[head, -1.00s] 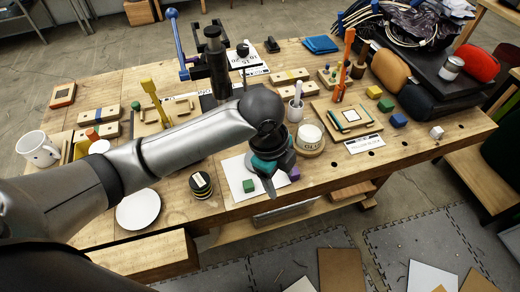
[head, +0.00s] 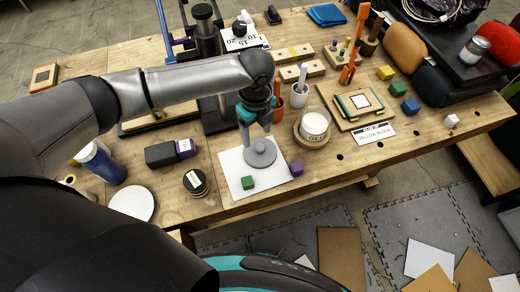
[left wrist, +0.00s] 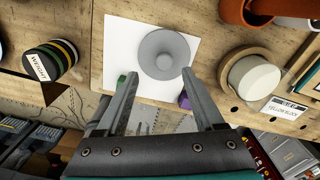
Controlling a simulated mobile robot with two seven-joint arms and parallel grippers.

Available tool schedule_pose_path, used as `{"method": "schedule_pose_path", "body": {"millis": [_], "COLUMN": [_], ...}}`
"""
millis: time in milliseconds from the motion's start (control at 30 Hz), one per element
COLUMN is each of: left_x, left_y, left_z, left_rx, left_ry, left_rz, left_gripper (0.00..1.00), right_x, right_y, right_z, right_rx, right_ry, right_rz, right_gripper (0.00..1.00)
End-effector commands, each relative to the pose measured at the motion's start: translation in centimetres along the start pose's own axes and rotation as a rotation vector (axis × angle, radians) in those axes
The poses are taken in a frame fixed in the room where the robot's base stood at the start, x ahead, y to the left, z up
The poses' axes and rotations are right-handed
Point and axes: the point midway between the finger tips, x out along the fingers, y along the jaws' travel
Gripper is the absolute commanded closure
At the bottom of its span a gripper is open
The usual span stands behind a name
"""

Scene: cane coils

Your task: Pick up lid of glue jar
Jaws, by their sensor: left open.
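The grey round lid with a small knob (head: 260,153) lies on a white sheet (head: 232,170). It also shows in the left wrist view (left wrist: 160,45). My left gripper (head: 258,138) points down over the lid, and its two fingers are spread apart with nothing between them in the left wrist view (left wrist: 160,76). The fingertips reach toward the lid's near edge in that view; I cannot tell whether they touch it. The open white glue jar (head: 314,123) stands on a round wooden base to the right of the lid. My right gripper is not in view.
A green cube (head: 248,182) and a purple cube (head: 296,168) lie close to the lid. A terracotta cup (head: 277,112) stands behind it. A striped round stack (head: 196,183) and a dark block (head: 161,154) are to the left. The table's front edge is near.

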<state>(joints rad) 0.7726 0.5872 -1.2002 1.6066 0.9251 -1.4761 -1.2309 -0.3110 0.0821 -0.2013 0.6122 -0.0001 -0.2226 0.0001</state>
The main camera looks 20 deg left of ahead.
Motion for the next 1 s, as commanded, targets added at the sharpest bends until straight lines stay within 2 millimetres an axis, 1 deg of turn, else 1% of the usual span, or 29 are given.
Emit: {"method": "schedule_pose_path", "body": {"millis": [33, 233, 600, 700, 933, 1000], "left_x": [0.5, 1.5, 5.7, 6.2, 6.2, 6.2], "left_y": [0.0, -0.1, -0.6, -0.6, -0.6, -0.6], "left_z": [0.0, 0.0, -0.1, -0.1, -0.1, -0.1], "left_rx": [0.0, 0.0, 0.0, 0.0, 0.001, 0.001], "left_ry": [0.0, -0.001, -0.001, -0.001, -0.001, -0.001], "left_rz": [0.0, 0.0, 0.0, 0.0, -0.001, -0.001], "left_gripper": [0.3, 0.3, 0.3, 0.3, 0.3, 0.38], "right_x": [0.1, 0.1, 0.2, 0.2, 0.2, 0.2], "right_y": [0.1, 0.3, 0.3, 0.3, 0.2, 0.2], "right_z": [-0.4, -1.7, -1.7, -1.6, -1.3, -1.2], "right_rx": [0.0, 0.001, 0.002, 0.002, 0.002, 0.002], "right_ry": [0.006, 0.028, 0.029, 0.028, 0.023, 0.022], "right_rz": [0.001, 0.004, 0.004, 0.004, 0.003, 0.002], "right_gripper": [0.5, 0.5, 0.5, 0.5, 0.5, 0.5]}}
